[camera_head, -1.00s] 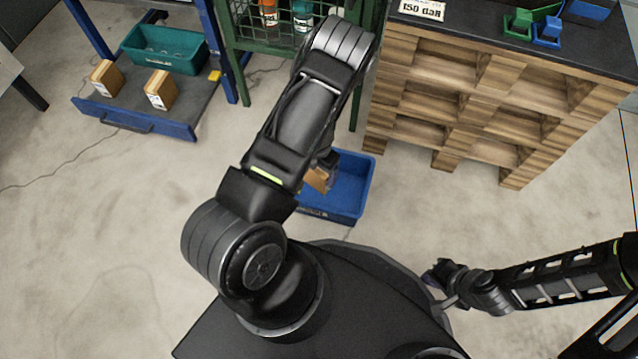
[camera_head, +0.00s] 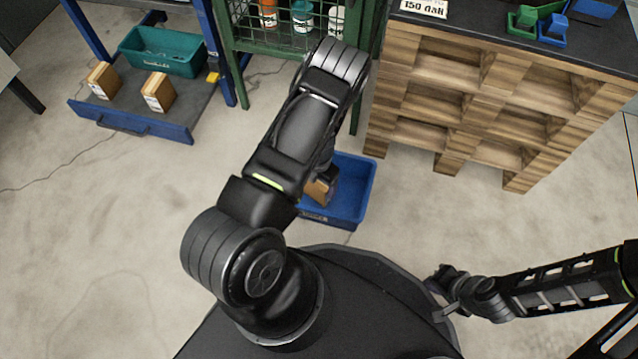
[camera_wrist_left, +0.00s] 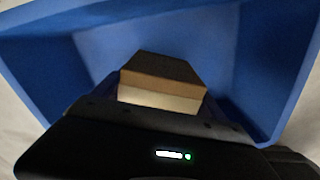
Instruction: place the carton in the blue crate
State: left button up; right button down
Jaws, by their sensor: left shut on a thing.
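The blue crate (camera_head: 352,190) stands on the floor in front of my base, partly hidden behind my left arm. The brown carton (camera_head: 322,188) shows at the crate's left part, below my left forearm. In the left wrist view the carton (camera_wrist_left: 160,90) is tilted inside the walls of the crate (camera_wrist_left: 255,50). My left gripper (camera_head: 326,178) is shut on the carton, its fingers mostly hidden. I cannot tell whether the carton touches the crate floor. My right gripper (camera_head: 442,290) is off to the right, apart from the crate; its fingers are too small to read.
Two other cartons (camera_head: 158,92) stand on a blue-edged drawer shelf with a teal crate (camera_head: 165,52) at upper left. A green wire cage (camera_head: 285,25) and a wooden pallet-like bench (camera_head: 480,95) stand behind the blue crate.

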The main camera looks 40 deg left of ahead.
pick_arm(q)
jog(key=shift+f, duration=0.15)
jog(key=o, duration=1.6)
notch_tip(320, 180, up, 12)
jog(key=p, duration=0.5)
jog(key=shift+r, duration=0.2)
